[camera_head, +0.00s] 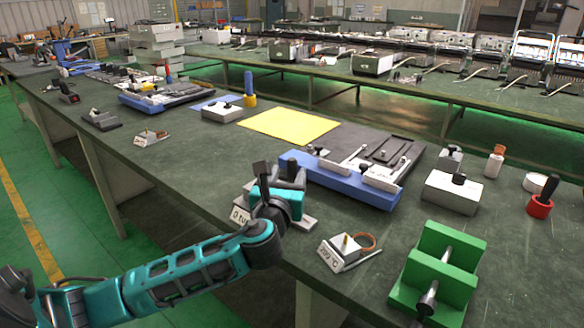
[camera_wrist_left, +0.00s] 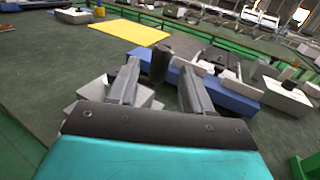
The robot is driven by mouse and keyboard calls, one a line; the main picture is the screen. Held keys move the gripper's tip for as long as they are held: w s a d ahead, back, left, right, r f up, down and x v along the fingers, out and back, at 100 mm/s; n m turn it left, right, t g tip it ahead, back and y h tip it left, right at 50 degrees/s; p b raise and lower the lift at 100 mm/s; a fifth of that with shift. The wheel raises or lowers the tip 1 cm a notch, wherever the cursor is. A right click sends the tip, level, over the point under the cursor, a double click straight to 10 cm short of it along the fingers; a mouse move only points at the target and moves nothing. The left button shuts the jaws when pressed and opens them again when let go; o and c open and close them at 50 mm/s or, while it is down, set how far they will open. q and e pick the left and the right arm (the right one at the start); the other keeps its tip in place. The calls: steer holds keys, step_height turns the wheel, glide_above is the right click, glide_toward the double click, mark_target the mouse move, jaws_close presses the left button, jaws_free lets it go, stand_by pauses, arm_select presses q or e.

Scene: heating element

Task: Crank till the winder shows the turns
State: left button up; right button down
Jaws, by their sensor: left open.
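The winder shows as a pale base with a sign (camera_head: 240,216) at the table's front edge. The sign reads "0 tu…", its end hidden by my left gripper. My left gripper (camera_head: 274,178), with its teal body, is over the winder. In the left wrist view its two grey fingers (camera_wrist_left: 158,75) are open. A dark upright cylinder, seemingly the crank handle (camera_wrist_left: 160,60), shows between the fingertips. I cannot tell whether either finger touches it. Part of the winder's pale base (camera_wrist_left: 97,87) shows below the fingers. My right gripper is not in view.
A blue-edged fixture (camera_head: 340,182) lies just behind the winder. To the right are a small signed stand (camera_head: 335,252) with a copper ring (camera_head: 366,241) and a green block (camera_head: 437,275) with a metal rod. A yellow sheet (camera_head: 289,125) lies farther back.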

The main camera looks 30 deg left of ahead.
mark_target(291, 170)
arm_select(q)
steer(key=shift+x, duration=2.3)
jaws_close()
